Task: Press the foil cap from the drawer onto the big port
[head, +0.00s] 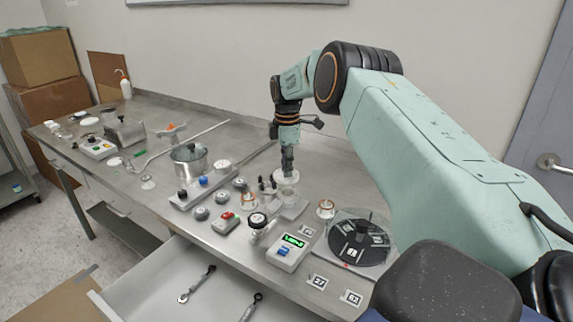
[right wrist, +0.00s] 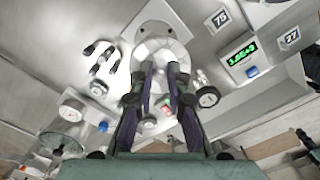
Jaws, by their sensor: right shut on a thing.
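My right gripper (head: 288,168) points down over the bench and is shut on a pale, silvery round piece, which looks like the foil cap (head: 289,178). In the right wrist view the fingers (right wrist: 160,75) pinch this crinkled, whitish piece (right wrist: 160,47). Directly below it in the head view is a pale, round upright port (head: 288,195) on a metal block. I cannot tell whether the cap touches the port, and the fingers partly hide the cap. The drawer (head: 150,270) is open at the bench front. My left gripper is not in view.
Close around the port stand black-tipped fittings (head: 266,185), orange-ringed ports (head: 326,208), a gauge (head: 257,220) and a green-lit display box (head: 290,251). A black disc under a clear cover (head: 359,240) is at right. A pot (head: 190,159) stands left. Two wrenches (head: 197,284) lie in the drawer.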

